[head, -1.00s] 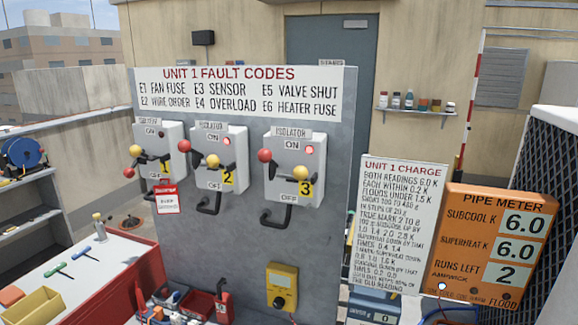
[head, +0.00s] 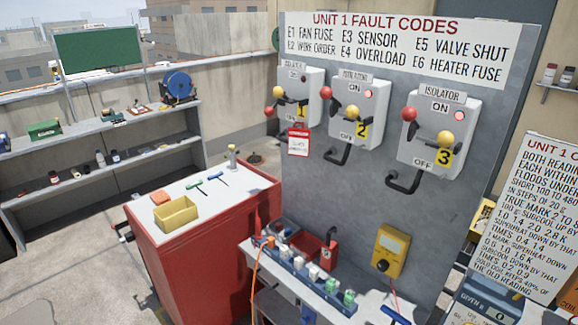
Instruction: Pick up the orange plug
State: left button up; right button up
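A small orange piece (head: 271,242), which looks like the orange plug, stands at the left end of a blue-grey rack (head: 300,274) on the low bench in front of the grey panel. An orange cable (head: 256,270) hangs down just left of it. White and green-topped pieces stand along the same rack to its right. The orange piece is small, and I cannot make out its exact shape. Neither of my grippers shows in the head view.
A red bin (head: 312,249) and yellow meter (head: 389,251) are behind the rack. Shelves (head: 100,165) stand at the far left.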

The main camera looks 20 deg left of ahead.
aim_at(271, 244)
jog(key=z, duration=2.05)
jog(key=u, duration=2.95)
jog(key=i+j, duration=0.2)
jog(key=i+j+z, duration=0.15)
jog(key=j, duration=0.3)
jog(key=i+j, duration=0.3)
jog(key=i+j+z, duration=0.1)
jog(key=j, duration=0.3)
jog(key=i+j+z, duration=0.1)
jog(key=i+j, duration=0.4)
jog(key=j, duration=0.25)
